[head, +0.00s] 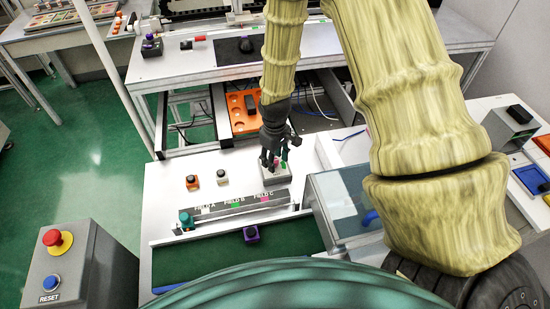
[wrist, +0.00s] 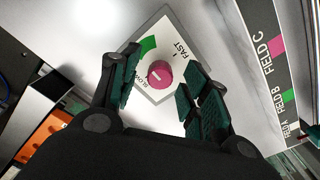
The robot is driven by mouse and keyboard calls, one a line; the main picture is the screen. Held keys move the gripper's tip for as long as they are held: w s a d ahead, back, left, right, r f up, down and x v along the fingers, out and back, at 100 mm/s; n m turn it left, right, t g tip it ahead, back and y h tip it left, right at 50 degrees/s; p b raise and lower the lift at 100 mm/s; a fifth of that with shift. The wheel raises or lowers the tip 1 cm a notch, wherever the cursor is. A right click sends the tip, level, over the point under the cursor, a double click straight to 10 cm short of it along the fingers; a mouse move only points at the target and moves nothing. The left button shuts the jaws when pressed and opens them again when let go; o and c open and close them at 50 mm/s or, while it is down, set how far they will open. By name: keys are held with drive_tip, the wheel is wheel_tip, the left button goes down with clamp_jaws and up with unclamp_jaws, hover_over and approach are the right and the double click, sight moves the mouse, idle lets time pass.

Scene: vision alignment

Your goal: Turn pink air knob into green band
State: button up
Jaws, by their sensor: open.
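The pink air knob (wrist: 160,73) sits on a white dial plate (wrist: 184,71) marked SLOW and FAST. A green band (wrist: 149,45) curves along the plate's upper-left side in the wrist view. A white mark on the knob points towards the lower left, near SLOW and outside the band. My gripper (wrist: 163,85) is open, with one finger on the left of the knob and the others on the right, apart from it. In the head view my gripper (head: 276,154) is low over the knob's box (head: 276,174), hiding much of it.
A rail (head: 235,208) labelled FIELD A, FIELD B and FIELD C runs in front of the box. Two small button boxes (head: 192,182) stand to the left. A clear-sided case (head: 340,200) stands close on the right. An orange tray (head: 243,112) lies behind.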

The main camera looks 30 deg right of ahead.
wheel_tip(320, 180, up, 12)
idle(0.7)
idle(0.4)
